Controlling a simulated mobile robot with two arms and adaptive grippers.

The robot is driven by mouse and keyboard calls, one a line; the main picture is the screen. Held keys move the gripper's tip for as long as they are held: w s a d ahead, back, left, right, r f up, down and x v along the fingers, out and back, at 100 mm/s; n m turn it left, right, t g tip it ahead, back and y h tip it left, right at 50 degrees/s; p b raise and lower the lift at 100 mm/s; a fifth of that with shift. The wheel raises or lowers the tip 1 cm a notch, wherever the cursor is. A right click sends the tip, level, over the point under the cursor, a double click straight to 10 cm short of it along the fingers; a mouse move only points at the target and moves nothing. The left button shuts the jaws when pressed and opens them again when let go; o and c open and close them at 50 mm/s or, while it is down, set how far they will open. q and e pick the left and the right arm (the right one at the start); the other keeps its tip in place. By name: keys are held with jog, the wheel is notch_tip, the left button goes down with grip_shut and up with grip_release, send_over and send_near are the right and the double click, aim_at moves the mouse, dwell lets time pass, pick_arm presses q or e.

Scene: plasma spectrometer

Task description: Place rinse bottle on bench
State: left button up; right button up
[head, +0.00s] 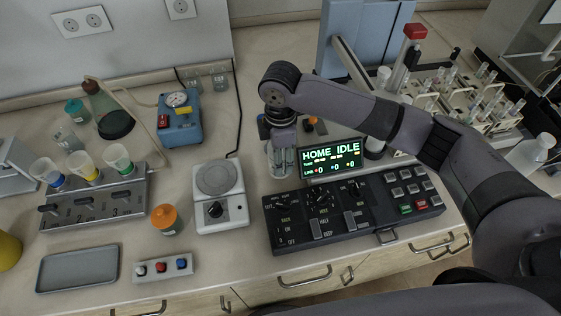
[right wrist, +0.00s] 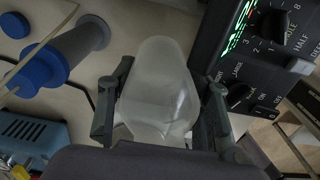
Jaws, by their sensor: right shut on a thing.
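The rinse bottle shows in the right wrist view as a translucent whitish bottle (right wrist: 160,95) between the two dark fingers. My right gripper (right wrist: 162,110) is shut on it. In the head view, my right gripper (head: 281,143) points down at the bench, behind the black control panel and right of the white hotplate. The part of the bottle below the gripper (head: 279,166) looks clear and is partly hidden. I cannot tell whether its base touches the bench. My left gripper is not in view.
The black control panel (head: 355,205) with its lit display (head: 333,161) stands close on the right. The white hotplate (head: 219,197) is on the left, a blue gauge box (head: 180,120) behind it. A white bottle (head: 531,153) stands far right. Bench is bare between hotplate and panel.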

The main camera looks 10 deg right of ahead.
notch_tip(320, 180, down, 3)
jog(key=shift+r, duration=0.15)
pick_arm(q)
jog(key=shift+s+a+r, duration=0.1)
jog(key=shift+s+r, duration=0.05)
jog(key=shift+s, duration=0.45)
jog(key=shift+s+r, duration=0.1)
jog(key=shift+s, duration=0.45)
pick_arm(e)
jog(key=shift+f, duration=0.5)
jog(key=o, duration=0.9)
jog(key=shift+f, duration=0.1)
jog(key=o, duration=0.4)
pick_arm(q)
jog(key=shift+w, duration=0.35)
pick_arm(e)
jog(key=shift+o, duration=0.2)
pick_arm(q)
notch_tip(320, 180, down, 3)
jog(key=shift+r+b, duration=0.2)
jog(key=shift+b, duration=0.85)
pick_arm(e)
notch_tip(320, 180, up, 12)
